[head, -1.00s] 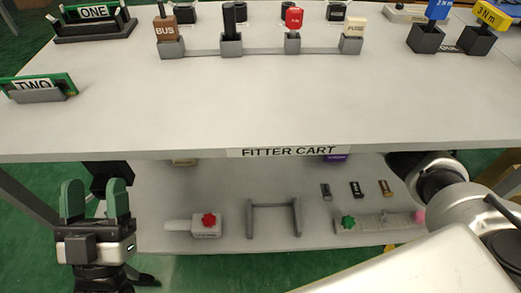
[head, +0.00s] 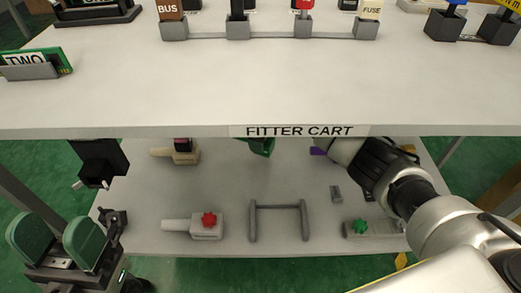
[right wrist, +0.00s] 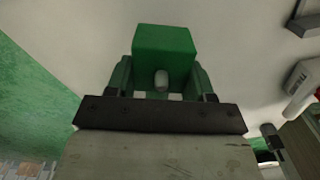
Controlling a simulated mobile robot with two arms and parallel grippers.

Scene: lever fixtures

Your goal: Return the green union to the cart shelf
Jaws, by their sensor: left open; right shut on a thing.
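The green union (right wrist: 163,48) is a green block seen close up in the right wrist view. My right gripper (right wrist: 162,82) is shut on it, with a finger on each side. In the head view my right arm reaches under the cart's top, over the lower shelf (head: 290,178). A bit of green (head: 258,147) shows just below the top's front edge; I cannot tell if it is the union or a fingertip. My left gripper (head: 58,240) is open and empty, left of the lower shelf.
On the lower shelf stand a pale fixture with a red knob (head: 208,222), a similar one behind (head: 182,152), a grey bracket (head: 278,220) and a green-knobbed fixture (head: 362,228). The cart top's front edge (head: 190,132) overhangs. The shelf's middle is clear.

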